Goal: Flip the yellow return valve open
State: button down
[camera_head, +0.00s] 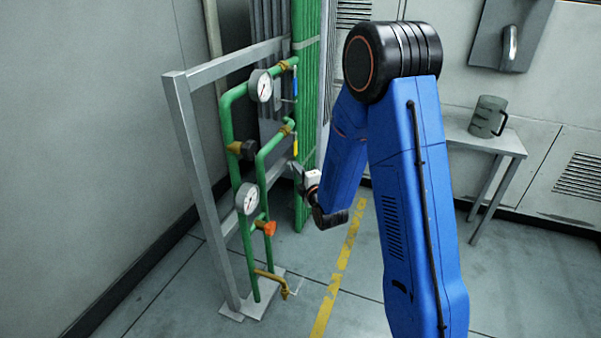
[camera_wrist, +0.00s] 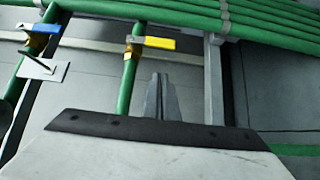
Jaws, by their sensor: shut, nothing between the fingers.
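The yellow valve handle (camera_head: 295,144) hangs downward from a brass valve body on the upper end of the inner green pipe. In the wrist view the yellow handle (camera_wrist: 160,43) lies across its green pipe (camera_wrist: 128,80), sticking out to one side of the brass body (camera_wrist: 132,50). My gripper (camera_head: 295,170) is just below the handle in the head view. In the wrist view my gripper (camera_wrist: 160,78) has its fingers together, empty, pointing toward the handle with a visible gap between them. Nothing covers the handle.
A blue-handled valve (camera_head: 295,82) sits above, also seen in the wrist view (camera_wrist: 46,28). Gauges (camera_head: 260,86), an orange knob (camera_head: 266,228) and a grey frame (camera_head: 195,170) stand close by. A green pipe bundle (camera_head: 306,110) rises behind. A mug (camera_head: 486,116) stands on a side table.

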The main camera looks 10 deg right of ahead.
aim_at(296, 148)
jog(key=w+d, duration=0.1)
jog(key=w, duration=0.7)
jog(key=shift+w+d, duration=0.2)
jog(key=shift+d, duration=0.1)
jog(key=shift+w+f, duration=0.1)
jog(key=shift+w, duration=0.05)
